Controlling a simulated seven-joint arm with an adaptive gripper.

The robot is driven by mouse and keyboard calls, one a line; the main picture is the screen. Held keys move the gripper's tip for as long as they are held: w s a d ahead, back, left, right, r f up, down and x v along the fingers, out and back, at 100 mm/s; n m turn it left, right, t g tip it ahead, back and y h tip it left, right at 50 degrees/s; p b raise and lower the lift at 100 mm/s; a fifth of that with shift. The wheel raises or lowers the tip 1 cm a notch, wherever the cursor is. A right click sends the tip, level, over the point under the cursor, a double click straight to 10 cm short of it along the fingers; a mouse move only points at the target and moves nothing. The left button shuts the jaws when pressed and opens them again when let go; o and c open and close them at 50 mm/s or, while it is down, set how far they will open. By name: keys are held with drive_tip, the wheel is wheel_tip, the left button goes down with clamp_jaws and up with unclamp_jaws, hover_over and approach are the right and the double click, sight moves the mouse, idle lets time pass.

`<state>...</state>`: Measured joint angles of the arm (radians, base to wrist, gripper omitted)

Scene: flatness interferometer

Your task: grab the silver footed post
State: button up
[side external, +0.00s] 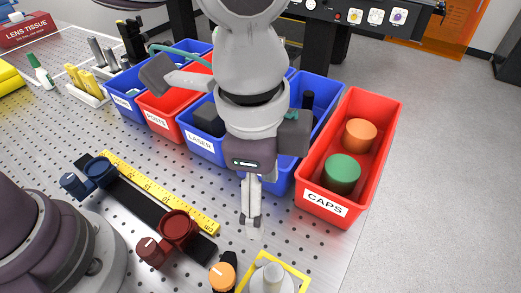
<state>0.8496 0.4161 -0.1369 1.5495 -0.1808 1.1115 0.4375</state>
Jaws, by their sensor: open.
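The silver footed post (272,274) stands upright on a round pale foot inside a yellow square outline, at the bottom edge of the side external view. Its lower part is cut off by the frame. My gripper (252,224) points down over the breadboard, behind the post and a little to its left in the picture. It is open and holds nothing, and its fingers are seen nearly edge-on. It is apart from the post.
An orange-topped black part (222,276) stands close left of the post. A black rail with dark red mounts (177,228) and a yellow ruler (158,190) lie further left. The red CAPS bin (348,105) and blue bins stand behind my gripper. The grey floor lies beyond the breadboard's right edge.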

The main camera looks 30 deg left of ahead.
sight(273, 279)
drive_tip(key=s+d+f+m, duration=0.2)
drive_tip(key=d, duration=0.1)
drive_tip(key=shift+s+d+f+g, duration=0.15)
drive_tip(key=shift+s+f+g, duration=0.15)
drive_tip(key=shift+s, duration=0.05)
wheel_tip(273, 279, down, 10)
drive_tip(key=shift+s+f, duration=0.15)
clamp_jaws()
